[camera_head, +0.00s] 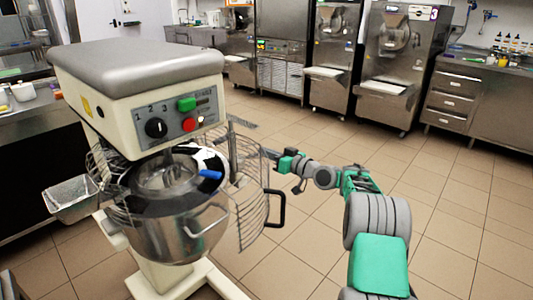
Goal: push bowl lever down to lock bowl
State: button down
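A cream stand mixer (130,85) with a grey top stands at the left. Its steel bowl (180,235) hangs below the head. A small blue handle (210,173) shows at the bowl's right rim; it may be the bowl lever, but its position, raised or lowered, is unclear. A wire guard (250,205) with a black handle (277,208) stands swung out at the bowl's right. My gripper (268,154) is at the guard's upper right, to the right of the blue handle and apart from it. Its fingers are too small and partly obscured to read.
The control panel (172,119) has a black dial, a green button and a red button. Steel freezers (397,65) and a drawer counter (455,95) line the back. Tiled floor (450,200) is clear at the right.

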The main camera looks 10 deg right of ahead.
jog(key=shift+f, duration=0.25)
jog(key=s+d+r, duration=0.4)
jog(key=s+d, duration=0.3)
jog(key=s, duration=0.1)
jog(key=shift+r+p, duration=0.35)
jog(key=shift+p, duration=0.1)
jog(key=shift+s, duration=0.1)
